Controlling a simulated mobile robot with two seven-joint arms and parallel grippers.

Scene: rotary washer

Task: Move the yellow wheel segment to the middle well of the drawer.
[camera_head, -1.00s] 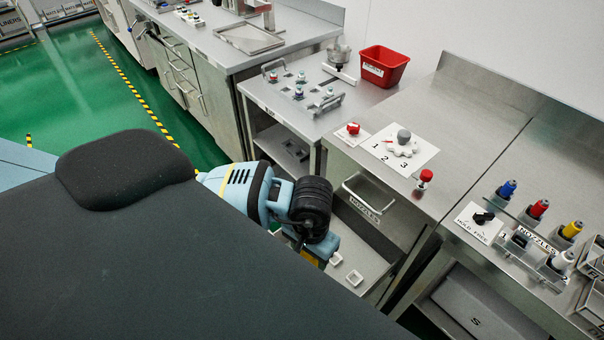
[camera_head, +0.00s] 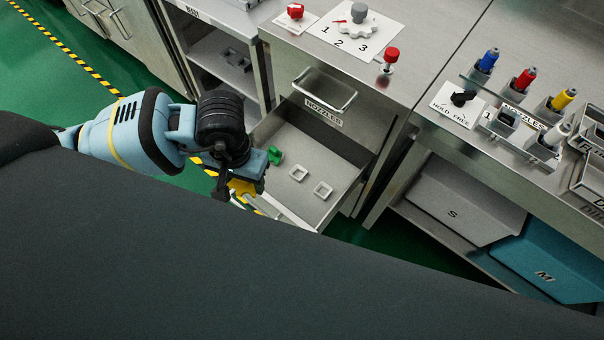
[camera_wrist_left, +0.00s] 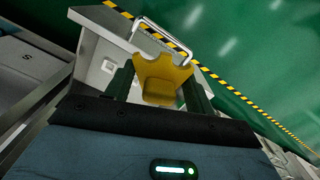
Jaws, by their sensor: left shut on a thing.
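The yellow wheel segment (camera_head: 243,188) hangs below my left gripper (camera_head: 239,184), at the front-left side of the open drawer (camera_head: 337,208). In the left wrist view the yellow segment (camera_wrist_left: 161,79) sits between the two dark fingers of the left gripper (camera_wrist_left: 160,88), which is shut on it. The drawer has a white square well in the middle (camera_head: 298,173) and another to its right (camera_head: 323,190); both look empty. A green piece (camera_head: 275,156) is at the drawer's left end, partly hidden by my gripper. My right gripper is out of view.
A bench with coloured nozzles (camera_head: 525,80) is at the right, with grey and teal bins (camera_head: 550,262) below. Green floor is open at the left.

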